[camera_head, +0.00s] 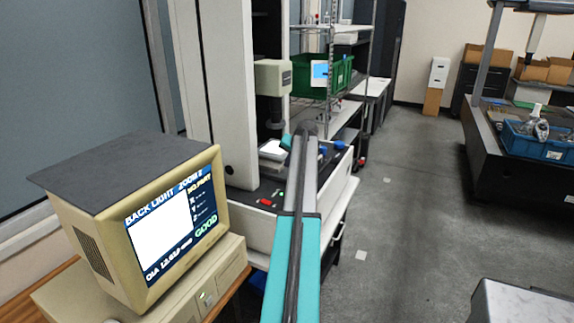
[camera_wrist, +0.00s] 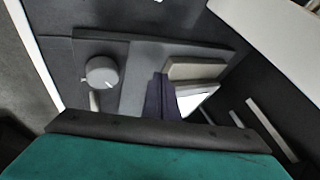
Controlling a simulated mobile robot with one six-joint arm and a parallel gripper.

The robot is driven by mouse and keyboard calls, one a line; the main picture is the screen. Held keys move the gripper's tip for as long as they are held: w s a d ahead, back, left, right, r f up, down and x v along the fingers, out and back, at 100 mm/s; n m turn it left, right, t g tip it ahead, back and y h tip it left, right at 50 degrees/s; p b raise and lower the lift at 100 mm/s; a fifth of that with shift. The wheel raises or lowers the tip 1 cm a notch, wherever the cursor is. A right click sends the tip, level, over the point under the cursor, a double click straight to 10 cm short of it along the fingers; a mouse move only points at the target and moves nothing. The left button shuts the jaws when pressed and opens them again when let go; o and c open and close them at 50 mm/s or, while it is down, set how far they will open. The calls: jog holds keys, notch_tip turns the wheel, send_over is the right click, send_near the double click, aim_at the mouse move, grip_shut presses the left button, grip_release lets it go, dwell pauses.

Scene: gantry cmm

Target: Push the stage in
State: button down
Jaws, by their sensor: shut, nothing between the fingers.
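The stage (camera_wrist: 137,80) is a dark grey plate on the measuring machine, with a round grey knob (camera_wrist: 101,73) at its left in the wrist view. A bright white lit patch (camera_wrist: 197,101) shows beside it. In the head view the lit part of the stage (camera_head: 271,151) lies under the machine's lens column (camera_head: 272,100). My gripper (camera_wrist: 165,97) is shut and empty, its dark fingers over the stage area. I cannot tell whether they touch it. In the head view my arm hides part of the stage and most of the gripper.
A beige monitor (camera_head: 165,225) with a lit readout stands at the front left. The machine's white base (camera_head: 248,215) carries a red button. A green bin (camera_head: 318,82) sits on wire shelving behind. Grey floor (camera_head: 410,210) is clear to the right, before a dark bench with a blue crate (camera_head: 535,142).

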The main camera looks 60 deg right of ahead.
jog(key=p+v, duration=0.1)
jog(key=v, duration=0.5)
jog(key=shift+s+p, duration=0.25)
jog(key=shift+p, duration=0.15)
jog(key=shift+w, duration=0.1)
